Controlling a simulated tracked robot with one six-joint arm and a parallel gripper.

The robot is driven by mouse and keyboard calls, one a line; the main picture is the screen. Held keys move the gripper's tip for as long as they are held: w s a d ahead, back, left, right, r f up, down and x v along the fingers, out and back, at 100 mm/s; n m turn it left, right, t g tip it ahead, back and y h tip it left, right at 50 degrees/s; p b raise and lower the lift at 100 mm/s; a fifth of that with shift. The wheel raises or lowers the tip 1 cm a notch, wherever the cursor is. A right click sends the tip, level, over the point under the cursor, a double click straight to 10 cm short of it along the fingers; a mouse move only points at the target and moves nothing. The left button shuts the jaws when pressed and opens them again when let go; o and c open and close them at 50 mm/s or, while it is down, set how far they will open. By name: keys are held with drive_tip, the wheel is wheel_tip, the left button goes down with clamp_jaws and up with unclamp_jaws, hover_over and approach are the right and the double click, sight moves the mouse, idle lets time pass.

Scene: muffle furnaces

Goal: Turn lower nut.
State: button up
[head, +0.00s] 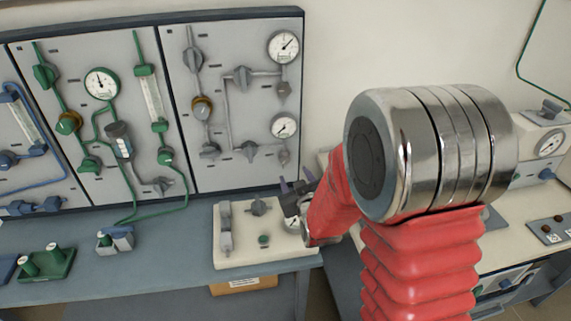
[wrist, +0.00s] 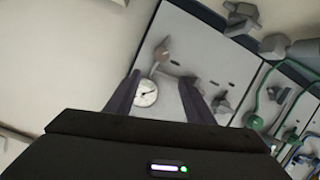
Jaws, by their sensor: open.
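On the right grey panel, the lower gauge (head: 284,126) has a small grey fitting (head: 283,157) below it, which looks like the lower nut. Its shape is too small to tell for sure. My gripper (head: 297,182) is open, with dark purplish fingers, in front of the panel's lower right corner and lower in the picture than the fitting. In the tilted wrist view, my open fingers (wrist: 158,97) frame a white gauge (wrist: 146,92) with a grey fitting (wrist: 162,48) above it. Nothing is between the fingers that I can see touched.
An upper gauge (head: 283,46) and grey valve knobs crowd the grey panel (head: 225,105). A beige box (head: 236,250) with knobs stands on the bench below my gripper. Green piping and valves fill the neighbouring panel (head: 110,130). Plain wall lies right of the panel.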

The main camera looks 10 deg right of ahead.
sight(285, 161)
drive_tip(key=f+t, duration=0.1)
drive_tip(key=f, duration=0.2)
drive_tip(key=f+n+t, duration=0.1)
drive_tip(key=f+t, duration=0.1)
drive_tip(key=f, duration=0.1)
drive_tip(key=shift+w, duration=0.2)
drive_tip(key=shift+w, duration=0.1)
drive_tip(key=w, duration=1.3)
drive_tip(key=shift+w, duration=0.3)
drive_tip(key=shift+c, duration=0.7)
drive_tip(key=c, duration=0.9)
